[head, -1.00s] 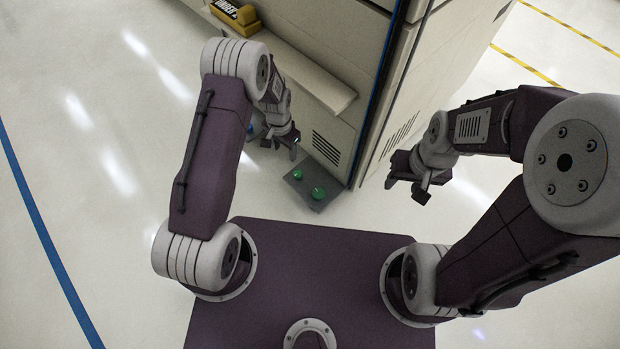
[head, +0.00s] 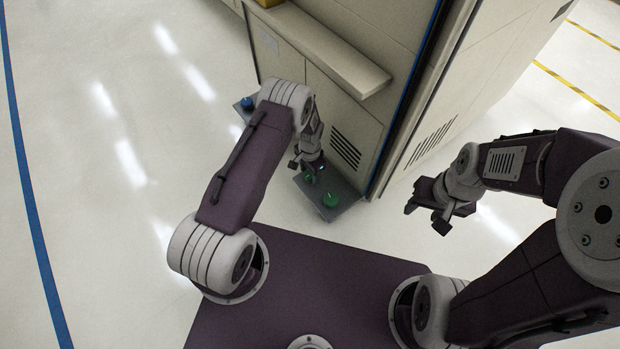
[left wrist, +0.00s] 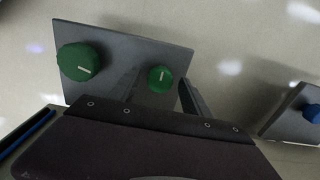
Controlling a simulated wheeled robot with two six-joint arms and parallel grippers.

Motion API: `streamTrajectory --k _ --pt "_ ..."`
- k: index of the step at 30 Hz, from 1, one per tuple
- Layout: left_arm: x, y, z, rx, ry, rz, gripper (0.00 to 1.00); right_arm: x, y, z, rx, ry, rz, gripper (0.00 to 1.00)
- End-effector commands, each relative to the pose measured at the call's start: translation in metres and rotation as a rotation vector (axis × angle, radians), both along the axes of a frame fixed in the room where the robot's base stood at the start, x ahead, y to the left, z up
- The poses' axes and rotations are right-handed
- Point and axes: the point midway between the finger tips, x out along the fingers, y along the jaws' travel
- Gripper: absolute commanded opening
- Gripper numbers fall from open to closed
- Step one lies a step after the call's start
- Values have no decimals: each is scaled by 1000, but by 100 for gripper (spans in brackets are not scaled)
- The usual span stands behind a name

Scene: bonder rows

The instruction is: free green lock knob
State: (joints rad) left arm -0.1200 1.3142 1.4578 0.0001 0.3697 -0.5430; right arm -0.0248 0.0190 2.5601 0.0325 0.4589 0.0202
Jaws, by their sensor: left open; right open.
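A grey plate (left wrist: 120,40) low beside the cabinet carries two green knobs, each with a white mark. The larger green knob (left wrist: 78,62) also shows in the head view (head: 330,200). The smaller green knob (left wrist: 160,77) is partly hidden by my gripper in the head view (head: 308,179). My left gripper (head: 307,167) is open above the smaller knob. In the left wrist view its fingers show on either side of that knob; I cannot tell if they touch it. My right gripper (head: 425,216) is open and empty, out to the right.
A blue knob (head: 247,102) sits on another grey plate farther left, also in the left wrist view (left wrist: 312,113). The cream cabinet (head: 330,105) with a ledge (head: 335,50) stands behind the plates. The floor (head: 90,200) at left is clear.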

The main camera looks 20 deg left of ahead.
Motion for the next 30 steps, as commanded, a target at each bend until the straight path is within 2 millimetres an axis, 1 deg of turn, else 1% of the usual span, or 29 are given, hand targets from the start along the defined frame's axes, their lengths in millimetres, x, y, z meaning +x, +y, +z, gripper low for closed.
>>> streamTrajectory --k 1,8,9,11,12,14,23,30 --pt "0 0 -8 0 0 0 55 0 0 -7 0 0 0 49" --pt "0 0 -6 0 0 0 55 0 0 -4 0 0 0 49" --pt "0 0 -6 0 0 0 44 0 0 -4 0 0 0 49" --pt "0 0 -6 0 0 0 28 0 0 -4 0 0 0 49" --pt "0 0 -6 0 0 0 16 0 0 -4 0 0 0 49" --pt "0 0 -6 0 0 0 0 0 0 -4 0 0 0 49" --pt "0 0 -5 0 0 32 0 0 0 -2 0 0 0 49" --pt "0 0 -4 1 1 169 0 0 0 7 0 0 0 49"
